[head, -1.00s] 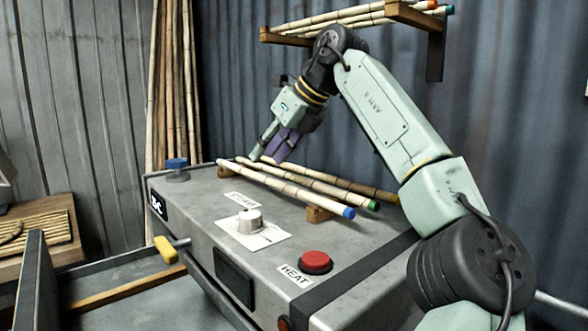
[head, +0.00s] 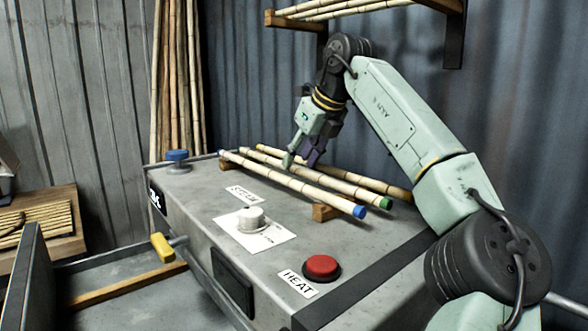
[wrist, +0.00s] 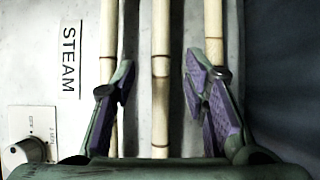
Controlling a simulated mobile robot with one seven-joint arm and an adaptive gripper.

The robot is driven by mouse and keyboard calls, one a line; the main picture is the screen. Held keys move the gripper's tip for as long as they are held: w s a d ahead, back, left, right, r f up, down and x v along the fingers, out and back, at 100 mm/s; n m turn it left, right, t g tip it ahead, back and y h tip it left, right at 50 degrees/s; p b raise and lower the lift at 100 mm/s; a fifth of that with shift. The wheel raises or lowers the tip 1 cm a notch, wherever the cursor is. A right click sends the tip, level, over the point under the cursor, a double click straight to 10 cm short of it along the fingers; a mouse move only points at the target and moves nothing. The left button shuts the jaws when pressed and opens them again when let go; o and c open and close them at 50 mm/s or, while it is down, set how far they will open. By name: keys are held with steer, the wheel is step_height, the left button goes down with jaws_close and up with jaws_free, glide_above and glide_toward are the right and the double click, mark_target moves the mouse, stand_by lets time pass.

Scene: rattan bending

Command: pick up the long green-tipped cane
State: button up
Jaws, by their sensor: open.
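The long green-tipped cane (head: 336,184) lies on top of the grey steam box, between two other canes. Its green end (head: 386,203) points to the front right. My gripper (head: 301,160) is open above the canes, its fingers pointing down. In the wrist view, the middle cane (wrist: 160,100), which appears to be the green-tipped one, runs between my open fingers (wrist: 162,100). The left finger overlaps the left cane (wrist: 108,40) and the right finger overlaps the right cane (wrist: 213,25). The coloured ends are outside the wrist view.
The blue-tipped cane (head: 290,181) lies in front, and a third cane (head: 350,177) lies behind. A wooden support (head: 325,212) is under the canes. The box carries a white dial (head: 251,219) and a red button (head: 321,267). A wall rack (head: 294,21) with canes hangs above.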

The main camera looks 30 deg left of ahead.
steer(key=shift+x, duration=1.05)
jaws_close()
